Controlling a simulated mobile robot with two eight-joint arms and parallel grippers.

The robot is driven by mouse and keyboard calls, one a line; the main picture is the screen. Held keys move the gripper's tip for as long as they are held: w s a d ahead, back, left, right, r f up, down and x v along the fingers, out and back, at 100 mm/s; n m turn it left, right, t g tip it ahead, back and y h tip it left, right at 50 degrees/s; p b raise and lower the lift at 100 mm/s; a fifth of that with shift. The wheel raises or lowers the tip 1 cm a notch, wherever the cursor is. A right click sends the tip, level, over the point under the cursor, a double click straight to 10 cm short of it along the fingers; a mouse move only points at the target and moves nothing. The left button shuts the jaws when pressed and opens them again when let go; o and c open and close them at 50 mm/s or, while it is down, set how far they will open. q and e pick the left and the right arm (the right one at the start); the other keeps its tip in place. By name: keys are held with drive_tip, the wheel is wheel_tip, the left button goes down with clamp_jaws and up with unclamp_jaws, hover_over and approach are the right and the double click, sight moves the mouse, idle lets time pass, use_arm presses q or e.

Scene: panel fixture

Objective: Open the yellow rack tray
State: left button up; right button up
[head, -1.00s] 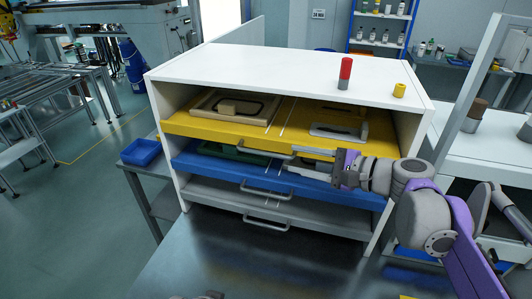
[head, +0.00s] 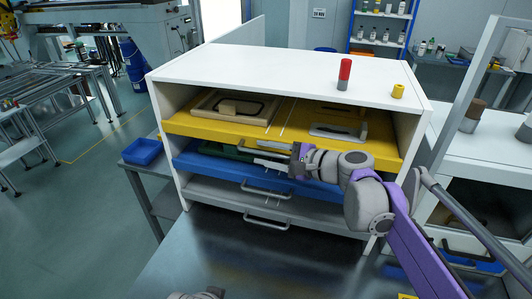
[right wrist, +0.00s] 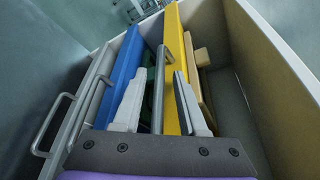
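The yellow rack tray (head: 205,129) is the top tray of the white rack (head: 270,58), its front edge near the rack's front. It holds a beige frame and a light bracket-like part. My right gripper (head: 256,153) is at the tray's front, fingers pointing left. The right wrist view shows the gripper (right wrist: 160,75) open, with the grey bar handle (right wrist: 159,88) between its two fingers and gaps on both sides. My left gripper is not clearly visible; only a bit of grey shows at the bottom edge.
Below sit a blue tray (head: 205,168) and a grey tray (head: 215,193), each with a bar handle. A red-and-grey cylinder (head: 345,73) and a yellow cylinder (head: 397,91) stand on the rack. A blue bin (head: 142,151) is at the left. The dark table in front is clear.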

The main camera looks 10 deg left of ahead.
clamp_jaws()
idle(1.2)
